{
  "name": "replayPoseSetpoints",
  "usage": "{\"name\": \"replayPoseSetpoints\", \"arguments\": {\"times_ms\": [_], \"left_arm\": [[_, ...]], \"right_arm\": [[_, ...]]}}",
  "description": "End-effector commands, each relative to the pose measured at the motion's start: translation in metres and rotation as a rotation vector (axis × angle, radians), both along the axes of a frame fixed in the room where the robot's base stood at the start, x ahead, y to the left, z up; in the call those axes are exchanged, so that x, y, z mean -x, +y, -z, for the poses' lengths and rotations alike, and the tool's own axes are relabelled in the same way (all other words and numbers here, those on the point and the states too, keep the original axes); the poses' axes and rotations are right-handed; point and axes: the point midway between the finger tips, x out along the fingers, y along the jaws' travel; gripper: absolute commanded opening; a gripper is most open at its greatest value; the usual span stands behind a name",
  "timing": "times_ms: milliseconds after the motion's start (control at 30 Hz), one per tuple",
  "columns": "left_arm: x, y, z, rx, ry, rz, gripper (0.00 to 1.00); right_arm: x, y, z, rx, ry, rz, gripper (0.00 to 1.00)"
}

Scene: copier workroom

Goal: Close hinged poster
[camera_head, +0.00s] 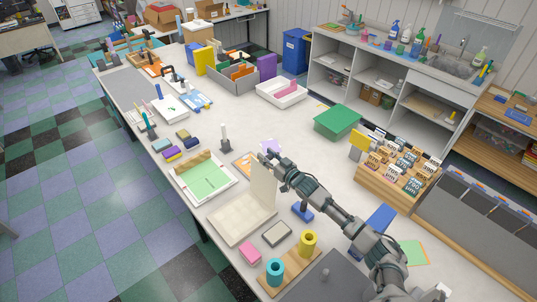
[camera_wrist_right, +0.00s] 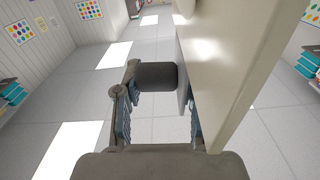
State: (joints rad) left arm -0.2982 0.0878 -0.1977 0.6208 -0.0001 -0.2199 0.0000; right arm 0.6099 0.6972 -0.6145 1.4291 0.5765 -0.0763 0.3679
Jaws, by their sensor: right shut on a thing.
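The hinged poster is a cream two-leaf board. Its lower leaf (camera_head: 240,224) lies flat on the table, and its other leaf (camera_head: 263,189) stands nearly upright at the lower leaf's right side. My right gripper (camera_head: 268,160) is at the top edge of the raised leaf and shut on it. In the right wrist view, my right gripper's fingers (camera_wrist_right: 160,112) are at the left side of the large cream panel (camera_wrist_right: 235,60). The panel hides part of the right finger. My left gripper is not in view.
A white tray with green paper (camera_head: 207,178) lies to the left of the poster. A grey-framed pad (camera_head: 277,234), a pink block (camera_head: 250,252), and teal (camera_head: 275,271) and yellow (camera_head: 308,242) rolls are close by at the front. A blue stamp (camera_head: 302,211) stands right of the poster.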

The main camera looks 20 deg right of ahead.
Motion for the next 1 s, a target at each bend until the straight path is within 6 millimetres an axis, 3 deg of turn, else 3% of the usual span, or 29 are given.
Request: {"name": "replayPoseSetpoints", "arguments": {"times_ms": [167,400,700,1000], "left_arm": [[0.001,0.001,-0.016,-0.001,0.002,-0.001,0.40],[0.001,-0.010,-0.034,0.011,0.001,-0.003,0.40],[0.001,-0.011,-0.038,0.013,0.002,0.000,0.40],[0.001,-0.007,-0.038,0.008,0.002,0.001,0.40]], "right_arm": [[0.006,0.019,-0.009,0.057,-0.028,-0.003,0.00],[0.022,0.063,-0.008,0.224,-0.086,-0.003,0.00],[0.038,0.109,0.005,0.415,-0.150,-0.003,0.00],[0.046,0.132,0.014,0.510,-0.183,-0.005,0.00]]}}
